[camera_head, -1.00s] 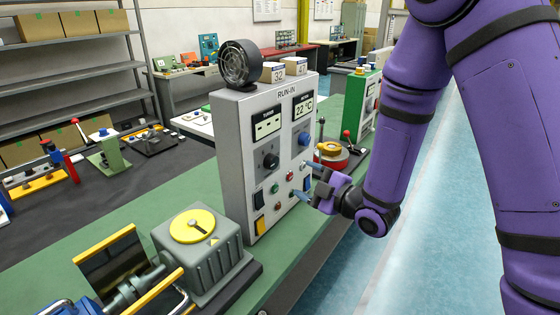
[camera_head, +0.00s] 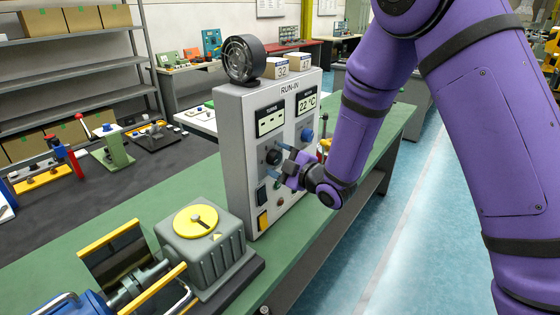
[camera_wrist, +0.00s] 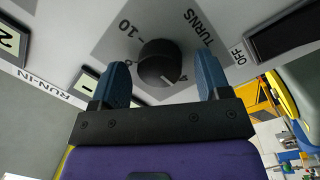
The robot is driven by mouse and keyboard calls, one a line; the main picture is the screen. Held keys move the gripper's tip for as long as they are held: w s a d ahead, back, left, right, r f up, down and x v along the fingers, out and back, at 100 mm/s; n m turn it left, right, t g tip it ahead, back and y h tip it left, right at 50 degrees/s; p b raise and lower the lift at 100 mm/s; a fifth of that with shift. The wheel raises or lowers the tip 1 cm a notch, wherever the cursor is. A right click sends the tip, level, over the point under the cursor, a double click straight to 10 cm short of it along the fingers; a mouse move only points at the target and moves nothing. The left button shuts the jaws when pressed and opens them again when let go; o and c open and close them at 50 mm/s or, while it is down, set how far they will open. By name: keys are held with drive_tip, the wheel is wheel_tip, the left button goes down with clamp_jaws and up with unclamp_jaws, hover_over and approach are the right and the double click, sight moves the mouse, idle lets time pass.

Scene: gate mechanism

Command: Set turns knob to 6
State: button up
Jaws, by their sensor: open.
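The black turns knob (camera_head: 273,157) is on the front of the grey RUN-IN panel (camera_head: 240,160), below the left display. In the wrist view the same round knob (camera_wrist: 158,63) carries a white pointer mark. The words TURNS and OFF and the number 10 are printed near it; the 6 mark is not readable. My gripper (camera_head: 277,162) is open in front of the panel. In the wrist view its two blue fingers (camera_wrist: 164,80) stand either side of the knob's near edge, with gaps visible. Contact cannot be seen.
A blue knob (camera_head: 307,135) is to the right on the panel, and a yellow switch (camera_head: 262,221) is low on it. A gearbox with a yellow disc (camera_head: 196,220) stands on the green bench in front. A fan (camera_head: 243,60) and small boxes sit on top of the panel.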

drive_tip(key=c, duration=0.9)
drive_tip(key=shift+m, duration=0.4)
drive_tip(key=m, duration=0.5)
drive_tip(key=shift+d+g, duration=0.1)
drive_tip(key=shift+g, duration=0.3)
drive_tip(key=m, duration=0.5)
drive_tip(key=shift+g, duration=0.4)
drive_tip(key=shift+m, duration=0.3)
drive_tip(key=o, duration=0.9)
drive_tip(key=shift+r, duration=0.1)
